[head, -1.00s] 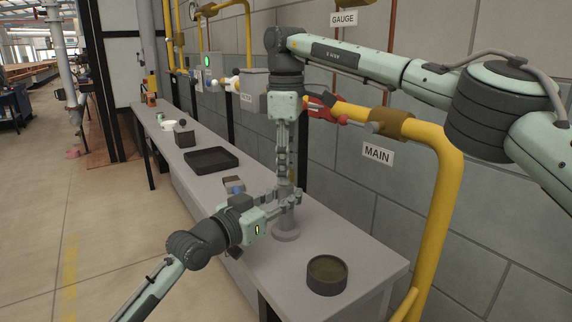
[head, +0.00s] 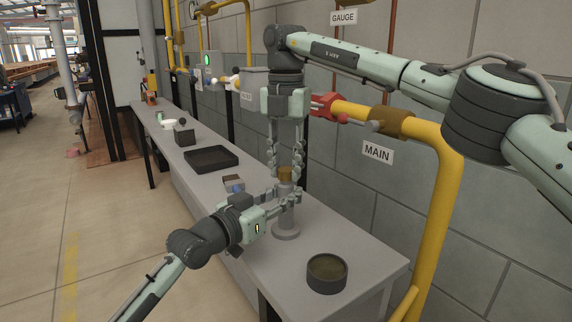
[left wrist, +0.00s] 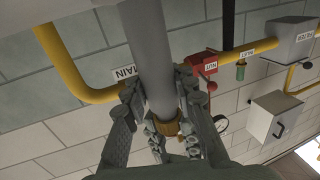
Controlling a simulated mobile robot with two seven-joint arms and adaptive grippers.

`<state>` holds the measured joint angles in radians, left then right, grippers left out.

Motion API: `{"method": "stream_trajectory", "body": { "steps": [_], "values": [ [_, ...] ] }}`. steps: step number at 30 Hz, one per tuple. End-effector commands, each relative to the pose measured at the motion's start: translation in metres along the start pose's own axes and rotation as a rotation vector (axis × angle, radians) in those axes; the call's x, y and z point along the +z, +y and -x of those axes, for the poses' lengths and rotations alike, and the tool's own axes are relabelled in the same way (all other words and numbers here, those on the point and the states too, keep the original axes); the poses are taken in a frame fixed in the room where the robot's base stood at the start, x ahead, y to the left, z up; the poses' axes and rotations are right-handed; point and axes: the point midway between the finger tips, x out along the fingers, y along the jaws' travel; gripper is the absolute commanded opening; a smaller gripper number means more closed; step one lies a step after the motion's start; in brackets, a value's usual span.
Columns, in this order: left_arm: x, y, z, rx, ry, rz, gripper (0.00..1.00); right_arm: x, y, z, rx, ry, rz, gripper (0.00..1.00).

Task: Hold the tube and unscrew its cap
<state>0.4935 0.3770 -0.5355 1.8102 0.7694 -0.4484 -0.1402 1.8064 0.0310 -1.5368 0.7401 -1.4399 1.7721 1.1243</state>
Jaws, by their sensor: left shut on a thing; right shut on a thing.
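The tube (head: 285,216) is grey and stands upright on a round grey foot near the bench's front end. Its brass-coloured cap (head: 285,173) is at the top. My left gripper (head: 281,199) reaches in from the left and is shut on the tube below the cap. In the left wrist view the tube (left wrist: 150,55) runs between my left fingers, with the cap (left wrist: 166,128) beyond them. My right gripper (head: 285,180) points down from above, shut on the cap with a finger on either side. Whether the cap has lifted off the tube I cannot tell.
A dark round bowl (head: 327,280) stands near the bench's right end. A small box (head: 233,184) lies behind my left gripper, and a black tray (head: 211,158) farther back. A yellow pipe (head: 447,190) and a red valve (head: 323,106) on the wall are close to my right arm.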

Motion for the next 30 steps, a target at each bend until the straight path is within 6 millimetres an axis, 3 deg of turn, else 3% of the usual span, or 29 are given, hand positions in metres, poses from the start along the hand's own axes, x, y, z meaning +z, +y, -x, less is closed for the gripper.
{"method": "stream_trajectory", "body": {
  "steps": [30],
  "values": [
    [0.0003, 0.0005, -0.0001, 0.001, -0.001, 0.001, 0.0, -0.0015, 0.0, 0.0016, 0.001, 0.0, 2.629, 0.0]
  ]
}}
